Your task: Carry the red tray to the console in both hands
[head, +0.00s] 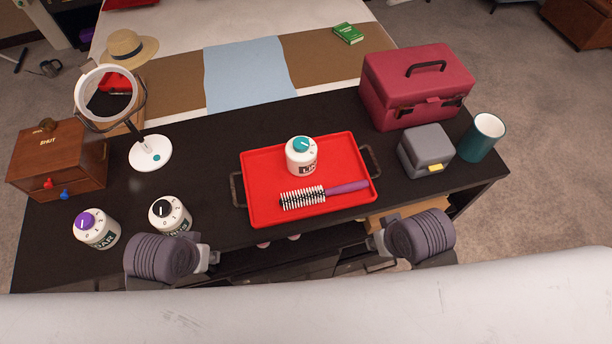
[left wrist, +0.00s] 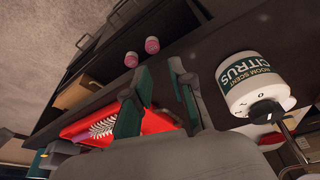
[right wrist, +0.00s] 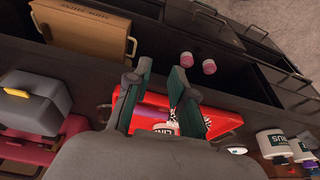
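The red tray (head: 257,205) lies flat on the dark table, with a dark handle at its left end (head: 236,190) and one at its right (head: 371,160). My left gripper (head: 212,258) is at the table's front edge, left of and nearer than the left handle. My right gripper (head: 374,240) is in front of the tray's right end. In the wrist views both grippers are open and empty, apart from the tray. The console cannot be identified.
A white jar with a black dial (head: 170,214) stands close to my left gripper, another with a purple dial (head: 96,229) further left. A mirror (head: 150,152) and wooden box (head: 58,160) stand left. A grey box (head: 426,150), red case (head: 417,85) and teal cup (head: 481,138) stand right.

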